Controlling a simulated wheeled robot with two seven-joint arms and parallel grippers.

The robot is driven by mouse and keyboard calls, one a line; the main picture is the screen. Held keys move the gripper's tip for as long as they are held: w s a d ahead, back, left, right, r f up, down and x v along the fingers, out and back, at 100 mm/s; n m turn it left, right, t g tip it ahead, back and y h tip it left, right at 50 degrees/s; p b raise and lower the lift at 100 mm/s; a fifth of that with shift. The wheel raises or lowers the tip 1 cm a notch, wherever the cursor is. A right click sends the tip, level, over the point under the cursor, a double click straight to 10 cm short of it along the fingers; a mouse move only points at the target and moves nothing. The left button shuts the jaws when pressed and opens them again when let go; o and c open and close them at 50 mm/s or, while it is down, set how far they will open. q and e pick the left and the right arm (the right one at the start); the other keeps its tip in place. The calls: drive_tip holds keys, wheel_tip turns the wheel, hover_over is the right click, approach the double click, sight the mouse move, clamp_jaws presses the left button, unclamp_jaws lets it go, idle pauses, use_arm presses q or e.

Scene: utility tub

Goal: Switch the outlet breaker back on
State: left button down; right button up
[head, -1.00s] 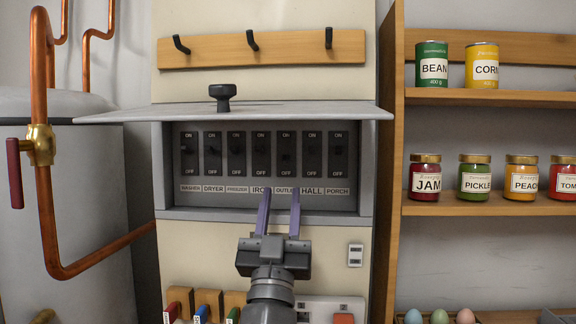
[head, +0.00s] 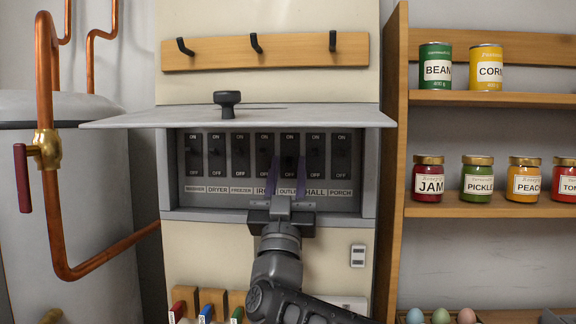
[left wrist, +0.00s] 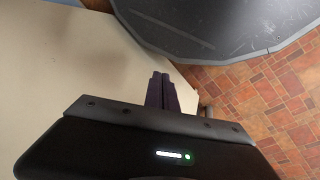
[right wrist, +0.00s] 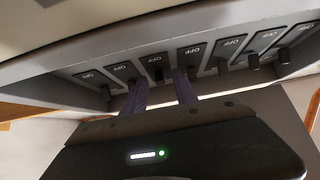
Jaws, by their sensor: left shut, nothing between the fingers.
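The breaker panel (head: 230,190) sits in a grey box with its lid raised. It has a row of black breakers marked ON above and OFF below, with name labels under them. The outlet breaker (head: 289,144) is third from the right; I cannot tell its lever position clearly. My right gripper (head: 287,160) is inside the box, its purple fingers apart, one on each side of the outlet breaker's lower part. In the right wrist view the fingers (right wrist: 161,78) straddle a dark lever (right wrist: 158,75); contact is unclear. My left gripper (left wrist: 160,76) is shut and empty, away from the panel.
The raised lid (head: 240,116) with a black knob juts out above the breakers. A copper pipe with a red-handled valve (head: 42,150) stands at the left. A wooden shelf (head: 480,205) with jars and cans is at the right. Hooks hang above.

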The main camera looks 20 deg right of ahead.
drive_tip(key=shift+w+r, duration=0.1)
drive_tip(key=shift+c, duration=0.3)
clamp_jaws()
